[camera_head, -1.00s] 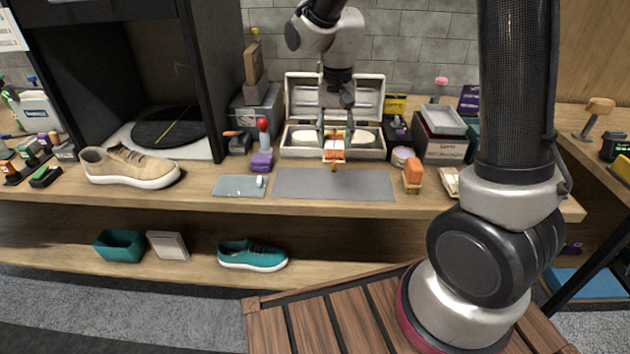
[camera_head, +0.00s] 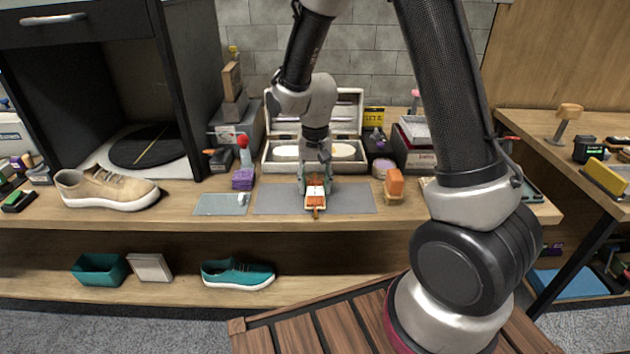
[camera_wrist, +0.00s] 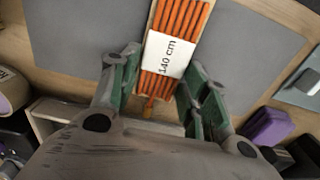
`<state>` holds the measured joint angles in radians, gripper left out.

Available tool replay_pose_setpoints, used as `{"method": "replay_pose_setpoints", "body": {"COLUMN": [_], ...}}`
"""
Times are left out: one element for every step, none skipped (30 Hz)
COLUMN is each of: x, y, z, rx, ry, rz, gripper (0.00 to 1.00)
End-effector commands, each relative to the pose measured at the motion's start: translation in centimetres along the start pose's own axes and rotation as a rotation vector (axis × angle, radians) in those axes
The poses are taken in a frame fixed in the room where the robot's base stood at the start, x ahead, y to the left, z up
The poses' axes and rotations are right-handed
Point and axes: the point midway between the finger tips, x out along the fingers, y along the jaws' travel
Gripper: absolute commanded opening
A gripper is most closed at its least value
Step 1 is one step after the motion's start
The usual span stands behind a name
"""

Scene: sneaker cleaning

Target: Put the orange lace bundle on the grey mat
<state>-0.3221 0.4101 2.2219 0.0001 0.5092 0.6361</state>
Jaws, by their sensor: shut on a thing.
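The orange lace bundle (camera_head: 316,196) has a white band, which reads "140 cm" in the wrist view (camera_wrist: 170,55). My gripper (camera_head: 317,187) is shut on the bundle, with a green-padded finger on each side of it. The flat grey mat (camera_head: 275,199) lies on the workbench, and the bundle is over its middle. The mat also fills much of the wrist view (camera_wrist: 85,45). I cannot tell whether the bundle touches the mat. The fingers hide part of the bundle's sides in the head view.
An open white box (camera_head: 272,165) stands behind the mat. A small light blue-grey pad (camera_head: 215,206) and a purple block (camera_head: 243,179) are on the left. An orange block (camera_head: 395,184) on a wooden base stands to the right. The mat's left and right parts are bare.

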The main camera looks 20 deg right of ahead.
Motion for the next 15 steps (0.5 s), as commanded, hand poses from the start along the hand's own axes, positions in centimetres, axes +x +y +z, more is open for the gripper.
{"method": "replay_pose_setpoints", "body": {"x": [0.08,0.06,0.06,0.05,0.05,0.05,0.05,0.04,0.04,0.04,0.04,0.04,0.02,-0.05,-0.24], "y": [0.00,0.00,0.00,0.00,0.00,0.00,0.00,0.00,0.00,0.00,0.00,0.00,0.00,0.00,-0.01], "z": [0.01,0.00,0.00,0.00,0.00,0.00,0.00,0.00,0.00,0.00,0.00,0.00,0.00,0.00,-0.01], "rx": [0.000,0.000,0.000,0.000,0.000,0.000,0.000,0.000,0.000,0.000,0.000,0.000,0.000,0.000,0.000], "ry": [0.000,0.000,0.000,0.000,0.000,0.000,0.000,0.000,0.000,0.000,0.000,0.000,0.000,0.000,0.001], "rz": [0.000,0.000,0.000,0.000,0.000,0.000,0.000,0.000,0.000,0.000,0.000,0.000,0.000,0.000,0.000], "gripper": [0.49,0.55,0.62,0.67,0.67,0.67,0.67,0.67,0.67,0.67,0.67,0.67,0.67,0.67,0.67]}}
